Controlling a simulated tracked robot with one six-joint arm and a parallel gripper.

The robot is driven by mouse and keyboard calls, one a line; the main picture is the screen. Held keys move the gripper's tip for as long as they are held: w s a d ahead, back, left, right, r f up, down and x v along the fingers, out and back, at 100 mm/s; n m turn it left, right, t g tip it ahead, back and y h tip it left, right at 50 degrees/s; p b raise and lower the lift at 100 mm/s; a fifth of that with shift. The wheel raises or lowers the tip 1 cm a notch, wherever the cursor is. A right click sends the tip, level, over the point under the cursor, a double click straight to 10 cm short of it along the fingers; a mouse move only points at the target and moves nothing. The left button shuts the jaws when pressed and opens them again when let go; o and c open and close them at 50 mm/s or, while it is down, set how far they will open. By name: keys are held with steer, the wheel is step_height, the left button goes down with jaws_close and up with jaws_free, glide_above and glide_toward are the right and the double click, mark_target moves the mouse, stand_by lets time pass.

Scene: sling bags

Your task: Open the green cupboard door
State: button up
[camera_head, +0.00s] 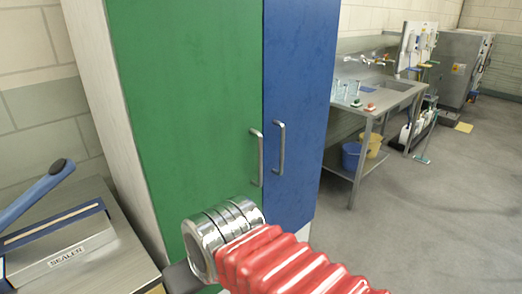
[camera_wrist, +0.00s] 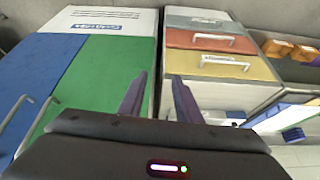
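The green cupboard door (camera_head: 190,95) is shut, flush beside the blue door (camera_head: 292,100). Its upright metal bar handle (camera_head: 257,158) is near its right edge, next to the blue door's handle (camera_head: 280,148). In the wrist view the green door (camera_wrist: 103,75) is left of my fingers, with its handle (camera_wrist: 38,122) at the far left. My gripper (camera_wrist: 158,98) is open, its two dark fingers apart with nothing between them. It points past the green door's outer side, away from the handle. In the head view the fingers are hidden behind my wrist.
A sealer machine (camera_head: 60,250) with a raised blue lever stands on a bench left of the cupboard. A metal sink table (camera_head: 375,95) with buckets beneath stands at right. A drawer unit (camera_wrist: 215,45) shows in the wrist view.

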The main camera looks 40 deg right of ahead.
steer(key=w+d+r+m+t+y, duration=0.1)
steer(key=w+d+m+t+y, duration=0.2)
steer(key=w+d+m+y, duration=0.95)
steer(key=d+r+m+t+h, duration=0.1)
steer(key=d+m+t+h, duration=0.3)
steer(key=d+m, duration=0.6)
steer(key=s+d+r+m+t+h, duration=0.1)
steer(key=d+m+t+h, duration=0.3)
steer(key=d+m, duration=0.6)
steer(key=d+r+t, duration=0.1)
steer(key=d, duration=0.6)
steer(key=shift+s+d+r+h, duration=0.15)
steer(key=shift+d+r+h, duration=0.1)
steer(key=shift+h, duration=0.1)
steer(key=x, duration=1.4)
